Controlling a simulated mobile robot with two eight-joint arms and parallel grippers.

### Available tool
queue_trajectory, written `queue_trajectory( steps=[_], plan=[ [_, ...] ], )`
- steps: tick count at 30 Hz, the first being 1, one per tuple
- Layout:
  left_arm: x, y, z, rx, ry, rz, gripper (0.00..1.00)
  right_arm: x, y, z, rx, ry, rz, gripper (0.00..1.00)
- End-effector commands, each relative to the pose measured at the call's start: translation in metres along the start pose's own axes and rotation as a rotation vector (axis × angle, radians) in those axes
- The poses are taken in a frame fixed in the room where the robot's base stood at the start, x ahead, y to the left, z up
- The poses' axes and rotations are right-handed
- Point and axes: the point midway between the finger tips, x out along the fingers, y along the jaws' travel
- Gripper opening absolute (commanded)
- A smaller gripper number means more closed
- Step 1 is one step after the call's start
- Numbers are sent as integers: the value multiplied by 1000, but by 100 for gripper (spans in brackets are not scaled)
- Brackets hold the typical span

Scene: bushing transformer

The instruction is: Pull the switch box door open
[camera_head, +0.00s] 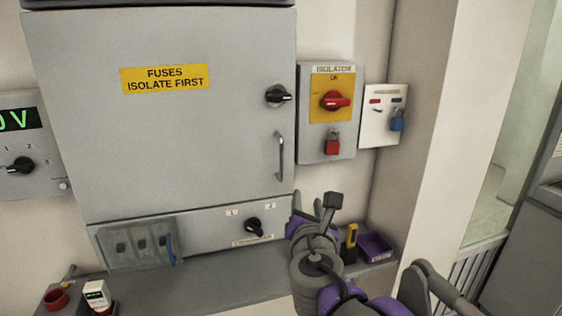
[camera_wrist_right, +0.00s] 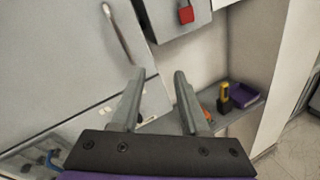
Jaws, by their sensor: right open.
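The switch box door (camera_head: 170,130) is a large grey panel with a yellow "FUSES ISOLATE FIRST" label, and it looks shut. Its vertical bar handle (camera_head: 281,156) is on the right side, below a black rotary knob (camera_head: 278,95). The handle also shows at the upper left of the right wrist view (camera_wrist_right: 117,33). My right gripper (camera_head: 318,208) is below and to the right of the handle, apart from it. In the right wrist view its two fingers (camera_wrist_right: 155,95) are spread with nothing between them. My left gripper is not in view.
Right of the door are an isolator box (camera_head: 329,140) with a red switch and red padlock, and a white panel (camera_head: 384,118) with a blue padlock.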

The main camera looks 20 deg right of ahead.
Motion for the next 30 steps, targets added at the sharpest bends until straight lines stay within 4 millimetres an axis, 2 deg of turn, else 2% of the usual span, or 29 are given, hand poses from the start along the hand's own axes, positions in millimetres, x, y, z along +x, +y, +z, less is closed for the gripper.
queue_trajectory(
  steps=[1,3,7,11,24,30],
  plan=[
    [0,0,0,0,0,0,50,2,18,9,-115,-15,45,45],
    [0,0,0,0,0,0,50,4,37,18,-254,-35,95,45],
    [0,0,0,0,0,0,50,5,56,26,-398,-58,144,45],
    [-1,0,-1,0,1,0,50,12,60,28,-431,-65,153,45],
    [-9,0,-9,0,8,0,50,88,71,31,-425,-65,149,45],
    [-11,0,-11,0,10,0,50,107,75,31,-423,-64,150,45]
  ],
)
